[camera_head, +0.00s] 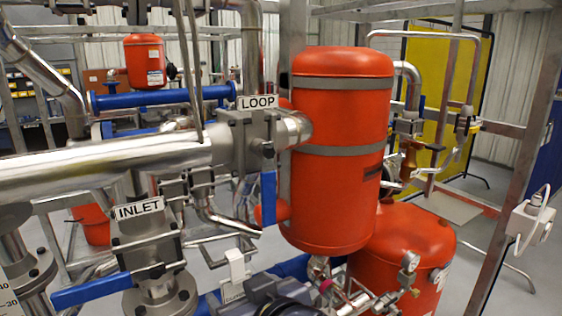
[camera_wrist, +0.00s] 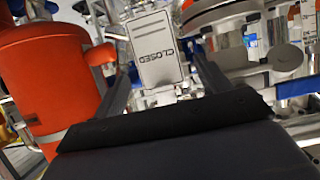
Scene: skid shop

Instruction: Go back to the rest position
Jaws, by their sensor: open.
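My gripper (camera_wrist: 163,66) shows in the wrist view, with its two dark fingers spread apart and nothing held between them. A grey plate or box marked CLOSED (camera_wrist: 158,48), its lettering upside down, lies beyond the fingers and shows in the gap between them. I cannot tell how far it is from the fingertips. I do not make out my gripper in the head view.
In the head view, a tall red tank (camera_head: 335,200) stands right of centre, beside a LOOP valve (camera_head: 250,140). An INLET valve (camera_head: 145,240) has a blue handle (camera_head: 95,290). Steel pipes crowd the left. The wrist view shows a red tank (camera_wrist: 45,80) on the left.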

